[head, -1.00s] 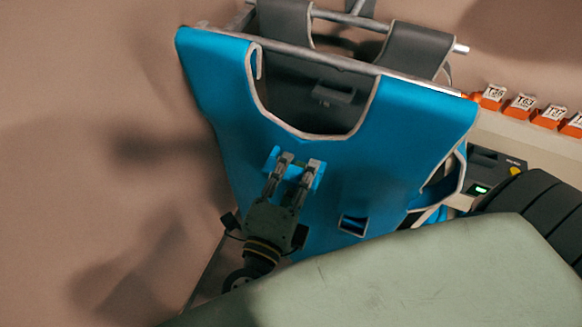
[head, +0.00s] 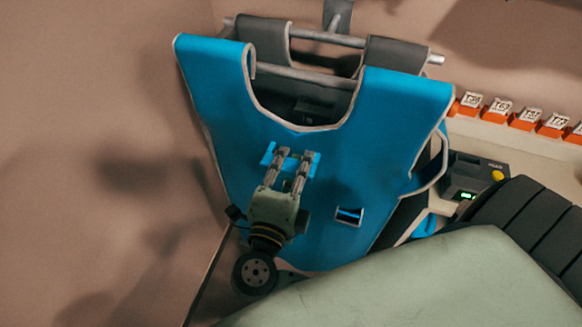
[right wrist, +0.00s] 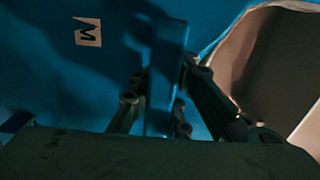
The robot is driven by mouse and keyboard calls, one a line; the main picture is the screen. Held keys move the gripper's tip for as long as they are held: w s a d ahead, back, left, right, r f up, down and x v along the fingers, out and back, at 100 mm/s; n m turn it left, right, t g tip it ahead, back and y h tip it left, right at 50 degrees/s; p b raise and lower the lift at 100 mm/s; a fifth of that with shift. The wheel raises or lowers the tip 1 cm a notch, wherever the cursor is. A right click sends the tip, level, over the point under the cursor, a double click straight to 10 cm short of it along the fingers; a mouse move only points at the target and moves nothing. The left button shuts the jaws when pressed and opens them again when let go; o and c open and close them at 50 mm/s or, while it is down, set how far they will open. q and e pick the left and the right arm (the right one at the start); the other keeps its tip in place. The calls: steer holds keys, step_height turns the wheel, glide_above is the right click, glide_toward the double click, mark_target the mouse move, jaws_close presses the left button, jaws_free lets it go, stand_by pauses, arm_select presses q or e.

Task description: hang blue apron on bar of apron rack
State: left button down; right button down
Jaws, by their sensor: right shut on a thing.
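The blue apron (head: 330,190) is spread out in the head view, with a deep neck opening and pale edging. My right gripper (head: 293,158) is shut on the blue tab on the apron's front; the tab (right wrist: 165,75) also shows between the fingers in the right wrist view. The rack has an upper bar (head: 336,38) with grey aprons over it. A second, lower bar (head: 305,77) shows through the neck opening, behind the apron. The apron's shoulders stand above this bar in the picture and hide its ends. I cannot tell whether they touch it. My left gripper is not in view.
Two grey aprons (head: 264,38) (head: 395,52) hang on the upper bar. A small device (head: 472,178) with a green display and orange labelled holders (head: 496,113) stand at right.

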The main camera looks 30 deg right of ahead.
mark_target(300, 149)
steer(key=shift+b+x, duration=0.3)
steer(key=shift+x, duration=2.4)
step_height(300, 149, down, 8)
steer(key=w+d+b, duration=0.2)
steer(key=d+b, duration=0.1)
steer(key=b, duration=0.3)
steer(key=shift+r, duration=0.2)
steer(key=shift+w, duration=0.1)
